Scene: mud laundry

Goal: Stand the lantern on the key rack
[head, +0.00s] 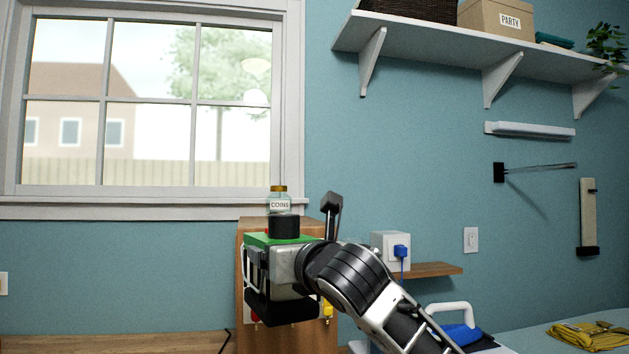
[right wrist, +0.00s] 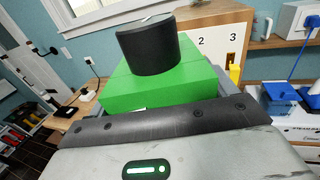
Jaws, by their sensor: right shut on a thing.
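The lantern has a green body (head: 268,240) and a black round top (head: 284,227). The right wrist view shows the same green block (right wrist: 160,88) under the black cylinder (right wrist: 150,45). My right gripper (head: 278,272) is shut on the lantern and holds it roughly upright. The key rack (head: 248,232) is a wooden cabinet behind the lantern. Its numbered front (right wrist: 213,45) and a yellow key tag (right wrist: 235,73) show in the right wrist view. The lantern hides part of the rack's top and front, and I cannot tell the gap between them. My left gripper is not in view.
A glass jar labelled COINS (head: 279,206) appears behind the lantern's top, its base hidden. Right of the rack are a small wooden shelf (head: 436,269), a white box with a blue plug (head: 390,248) and a blue iron (head: 459,333). A window (head: 150,110) is behind.

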